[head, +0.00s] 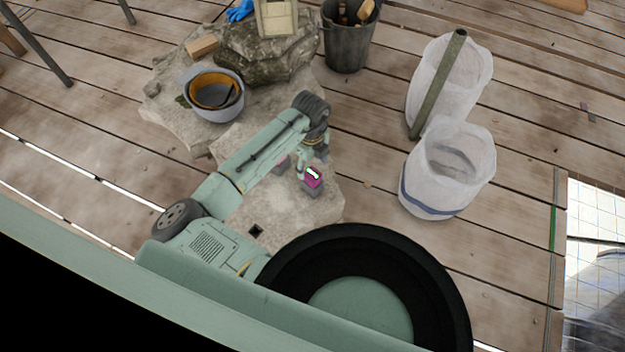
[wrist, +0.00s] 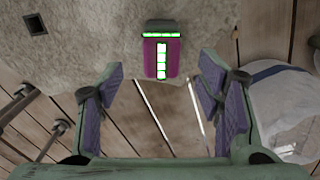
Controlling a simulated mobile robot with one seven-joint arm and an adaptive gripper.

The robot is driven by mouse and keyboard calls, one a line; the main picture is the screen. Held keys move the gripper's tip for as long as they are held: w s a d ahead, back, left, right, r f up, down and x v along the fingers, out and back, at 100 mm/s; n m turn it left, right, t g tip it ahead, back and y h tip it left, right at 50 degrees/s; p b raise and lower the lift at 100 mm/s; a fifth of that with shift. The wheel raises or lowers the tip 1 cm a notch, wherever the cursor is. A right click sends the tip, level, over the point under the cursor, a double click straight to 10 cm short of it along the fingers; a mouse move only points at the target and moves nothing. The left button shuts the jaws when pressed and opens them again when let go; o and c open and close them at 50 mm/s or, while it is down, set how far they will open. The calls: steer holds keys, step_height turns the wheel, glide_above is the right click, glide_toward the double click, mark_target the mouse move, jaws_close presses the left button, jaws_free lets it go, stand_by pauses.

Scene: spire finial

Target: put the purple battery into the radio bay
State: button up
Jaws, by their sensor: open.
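The purple battery (wrist: 153,66) has a lit white and green stripe and a dark end with a green line. It lies at the stone's edge, ahead of and between my fingers in the wrist view. In the head view the battery (head: 314,181) shows just below my gripper (head: 311,160). My gripper (wrist: 163,78) is open, with nothing between its pads. Another small purple patch (head: 281,162) shows beside my arm, partly hidden; I cannot tell what it is. I cannot make out a radio bay for certain.
A dark square hole (head: 256,230) is in the pale stone; it also shows in the wrist view (wrist: 35,24). A helmet (head: 213,92), a wooden block (head: 202,47) and a bucket (head: 348,42) stand further back. White sacks (head: 447,170) stand to the right on the plank deck.

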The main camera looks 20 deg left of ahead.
mark_target(313, 173)
steer(key=shift+d+f+p, duration=0.15)
steer(key=shift+f+p, duration=0.25)
steer(key=shift+f, duration=1.05)
steer(key=shift+d+f+p, duration=0.1)
steer(key=shift+f+p, duration=0.25)
steer(key=shift+f, duration=1.1)
jaws_close()
